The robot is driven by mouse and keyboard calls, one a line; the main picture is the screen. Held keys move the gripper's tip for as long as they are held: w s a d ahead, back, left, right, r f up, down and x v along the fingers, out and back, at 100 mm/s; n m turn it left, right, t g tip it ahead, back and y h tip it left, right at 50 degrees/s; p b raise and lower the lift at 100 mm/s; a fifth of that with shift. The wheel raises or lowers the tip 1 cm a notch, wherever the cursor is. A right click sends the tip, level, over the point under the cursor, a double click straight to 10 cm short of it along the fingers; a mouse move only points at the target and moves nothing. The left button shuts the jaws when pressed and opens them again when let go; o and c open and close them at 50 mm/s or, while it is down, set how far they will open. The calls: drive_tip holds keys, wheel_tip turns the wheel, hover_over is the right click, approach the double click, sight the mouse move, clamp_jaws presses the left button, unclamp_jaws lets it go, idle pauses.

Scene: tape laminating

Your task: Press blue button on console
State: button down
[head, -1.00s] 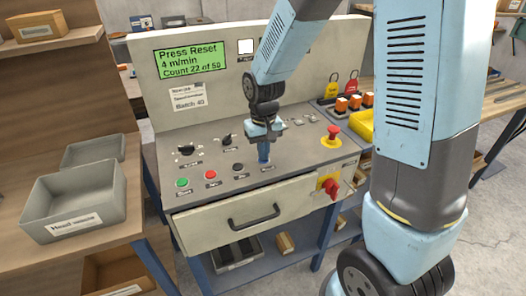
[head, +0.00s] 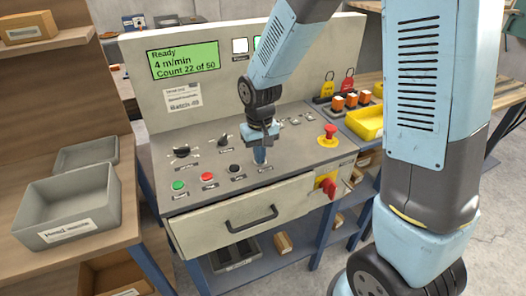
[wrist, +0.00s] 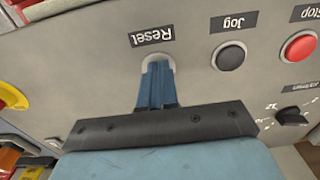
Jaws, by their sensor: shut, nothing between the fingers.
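The grey sloped console (head: 215,150) stands in front of me in the head view. Its green display (head: 184,60) reads "Ready, 4 m/min, Count 22 of 50". My gripper (head: 260,160) is shut and points down at the front row of buttons, at the right end of that row. In the wrist view its blue fingertips (wrist: 158,68) sit over the button place by the Reset label (wrist: 153,36). A pale ring shows around the tips. The button itself is hidden under them, so I cannot see its colour or whether it is pressed.
The black Jog button (wrist: 229,56) and red Stop button (wrist: 299,47) are beside my fingertips. A red emergency stop (head: 328,134) and a red-and-yellow switch (head: 327,185) are at the right. A grey bin (head: 70,205) stands left.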

drive_tip(key=shift+s+d+f, duration=0.25)
drive_tip(key=shift+s+f, duration=0.05)
drive_tip(key=shift+f, duration=0.15)
drive_tip(key=shift+w+r, duration=0.25)
drive_tip(key=shift+r, duration=0.35)
wheel_tip(320, 180, up, 8)
drive_tip(key=shift+a+f, duration=0.2)
